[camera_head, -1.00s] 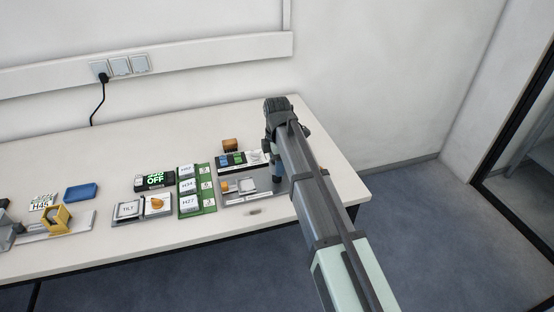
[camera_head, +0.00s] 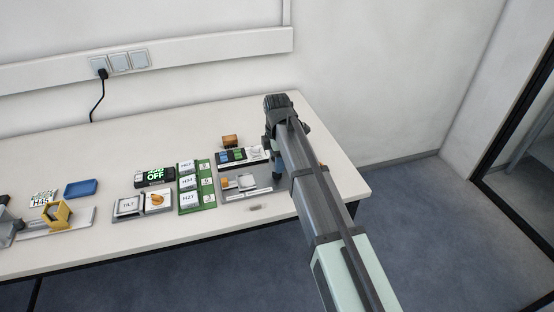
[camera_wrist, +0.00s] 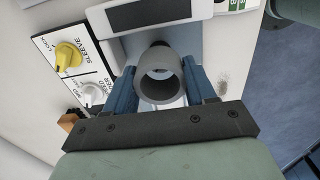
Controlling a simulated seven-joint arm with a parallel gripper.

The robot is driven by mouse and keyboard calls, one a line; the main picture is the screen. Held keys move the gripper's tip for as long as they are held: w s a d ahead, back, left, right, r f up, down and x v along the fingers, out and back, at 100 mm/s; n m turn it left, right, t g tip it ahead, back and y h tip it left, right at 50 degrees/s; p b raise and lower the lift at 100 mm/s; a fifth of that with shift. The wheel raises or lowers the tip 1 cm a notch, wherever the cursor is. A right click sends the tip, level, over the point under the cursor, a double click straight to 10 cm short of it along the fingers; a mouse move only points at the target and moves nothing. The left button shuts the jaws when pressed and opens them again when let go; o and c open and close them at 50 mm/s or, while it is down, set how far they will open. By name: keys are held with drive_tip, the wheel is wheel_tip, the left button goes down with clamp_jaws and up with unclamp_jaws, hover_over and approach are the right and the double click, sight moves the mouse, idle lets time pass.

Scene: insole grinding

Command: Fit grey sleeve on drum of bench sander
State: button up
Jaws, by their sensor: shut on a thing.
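My gripper (camera_wrist: 163,88) is shut on the grey sleeve (camera_wrist: 160,88), a short hollow tube, with one blue finger on each side. The sleeve's open end faces the wrist camera. A dark rounded part shows just behind its upper rim; I cannot tell whether this is the drum or whether the sleeve is around it.
Farther left are a green rack (camera_head: 207,203) with labelled boxes, a TILT panel (camera_head: 128,206) and a blue tray (camera_head: 79,190). The table's front right is mostly clear.

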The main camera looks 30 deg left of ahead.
drive_tip(key=shift+f, duration=2.1)
idle(1.6)
drive_tip(key=o, duration=1.1)
drive_tip(key=shift+o, duration=1.1)
drive_tip(key=shift+w+a+r, duration=0.1)
drive_tip(key=shift+c, duration=0.4)
